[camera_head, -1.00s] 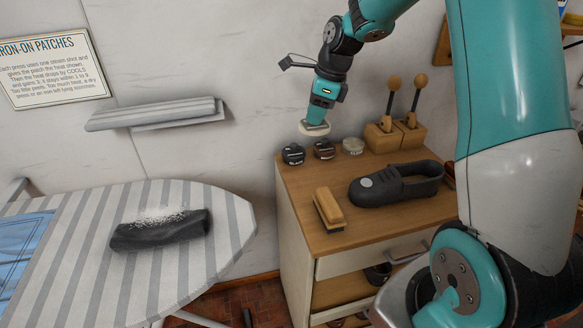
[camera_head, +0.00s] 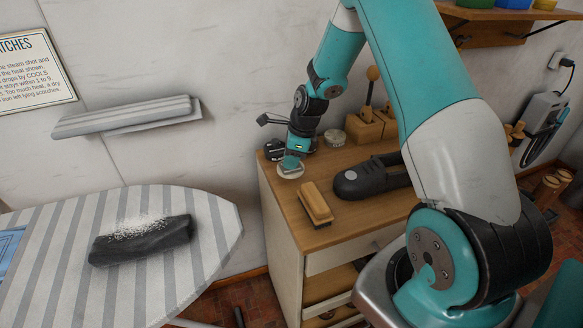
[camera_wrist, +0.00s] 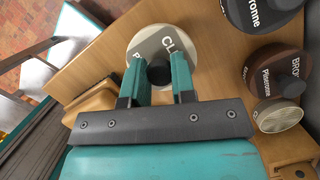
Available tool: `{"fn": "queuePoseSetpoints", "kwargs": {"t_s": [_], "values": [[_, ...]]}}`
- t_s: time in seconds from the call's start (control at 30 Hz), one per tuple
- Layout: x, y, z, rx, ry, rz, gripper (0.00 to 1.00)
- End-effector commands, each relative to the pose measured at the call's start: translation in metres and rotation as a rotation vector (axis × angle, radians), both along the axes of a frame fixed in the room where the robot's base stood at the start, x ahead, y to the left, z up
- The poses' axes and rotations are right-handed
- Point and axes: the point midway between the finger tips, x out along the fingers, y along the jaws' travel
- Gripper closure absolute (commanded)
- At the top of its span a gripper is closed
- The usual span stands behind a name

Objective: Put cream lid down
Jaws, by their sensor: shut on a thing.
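The cream lid (camera_head: 291,171) is a round disc with a label and a black knob. My gripper (camera_head: 293,160) is shut on its knob, and the lid is level, at or just above the cabinet top (camera_head: 276,187) near its left edge. I cannot tell if it touches the wood. In the wrist view the lid (camera_wrist: 139,45) shows between and beyond the teal fingers (camera_wrist: 158,78), with its label partly covered.
A black tin (camera_head: 273,150) is close behind the lid. A brown tin (camera_wrist: 277,75) shows in the wrist view. A pale tin (camera_head: 335,138), a wooden brush (camera_head: 316,203) and a dark shoe (camera_head: 366,178) share the top. An ironing board (camera_head: 215,215) stands left.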

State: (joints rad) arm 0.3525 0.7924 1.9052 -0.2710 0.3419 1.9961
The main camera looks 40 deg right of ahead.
Motion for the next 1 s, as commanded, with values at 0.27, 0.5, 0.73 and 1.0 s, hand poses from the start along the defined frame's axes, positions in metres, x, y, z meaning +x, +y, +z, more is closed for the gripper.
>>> {"fn": "queuePoseSetpoints", "kwargs": {"t_s": [0.27, 0.5, 0.73, 1.0], "values": [[0.000, 0.000, -0.035, 0.001, 0.002, 0.000, 0.98], [0.000, 0.000, -0.037, 0.000, 0.000, 0.000, 0.98], [0.000, 0.000, -0.039, 0.000, 0.000, 0.000, 0.53], [0.000, 0.000, -0.039, 0.000, 0.000, 0.000, 0.50]]}}
